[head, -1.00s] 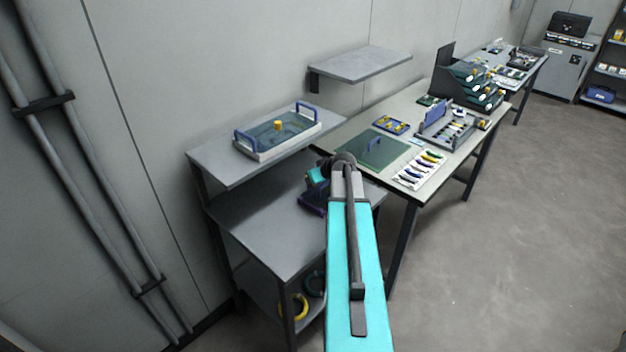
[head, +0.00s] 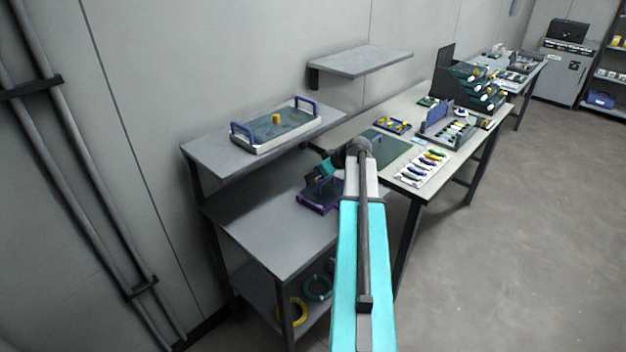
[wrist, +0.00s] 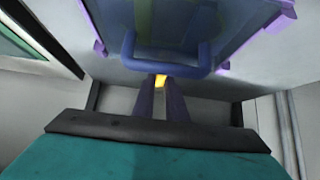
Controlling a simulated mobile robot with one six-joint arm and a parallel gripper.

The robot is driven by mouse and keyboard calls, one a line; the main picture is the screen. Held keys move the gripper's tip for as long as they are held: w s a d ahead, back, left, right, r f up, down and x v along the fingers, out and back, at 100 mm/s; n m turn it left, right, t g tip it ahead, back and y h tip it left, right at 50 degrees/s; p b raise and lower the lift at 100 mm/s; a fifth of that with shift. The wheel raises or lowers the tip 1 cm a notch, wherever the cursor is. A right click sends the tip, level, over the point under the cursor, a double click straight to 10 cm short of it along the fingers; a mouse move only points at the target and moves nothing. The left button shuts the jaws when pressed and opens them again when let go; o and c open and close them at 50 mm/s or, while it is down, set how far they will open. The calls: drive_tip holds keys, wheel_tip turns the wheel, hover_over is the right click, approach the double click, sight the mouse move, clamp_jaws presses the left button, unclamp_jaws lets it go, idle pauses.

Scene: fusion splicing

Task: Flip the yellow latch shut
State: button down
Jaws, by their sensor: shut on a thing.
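The purple-edged device (head: 318,203) sits on the lower grey bench, partly hidden by my arm. In the wrist view its purple-rimmed, bluish see-through lid (wrist: 178,38) fills the top, with a blue handle (wrist: 168,68) across its near edge.
A tray with blue handles and a yellow knob (head: 276,119) stands on the raised shelf behind. Coils, one yellow (head: 293,312), lie on the shelf beneath. A worktable with a green mat (head: 392,150) and coloured parts is at right. The bench's left part is clear.

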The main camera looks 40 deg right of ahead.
idle(0.3)
drive_tip(key=c, duration=1.8)
unclamp_jaws()
drive_tip(key=shift+o, duration=0.2)
drive_tip(key=shift+s+r, duration=0.1)
drive_tip(key=b+v, duration=0.2)
drive_tip(key=v, duration=1.1)
drive_tip(key=shift+s+r, duration=0.15)
drive_tip(key=shift+r, duration=0.1)
drive_tip(key=shift+d, duration=0.15)
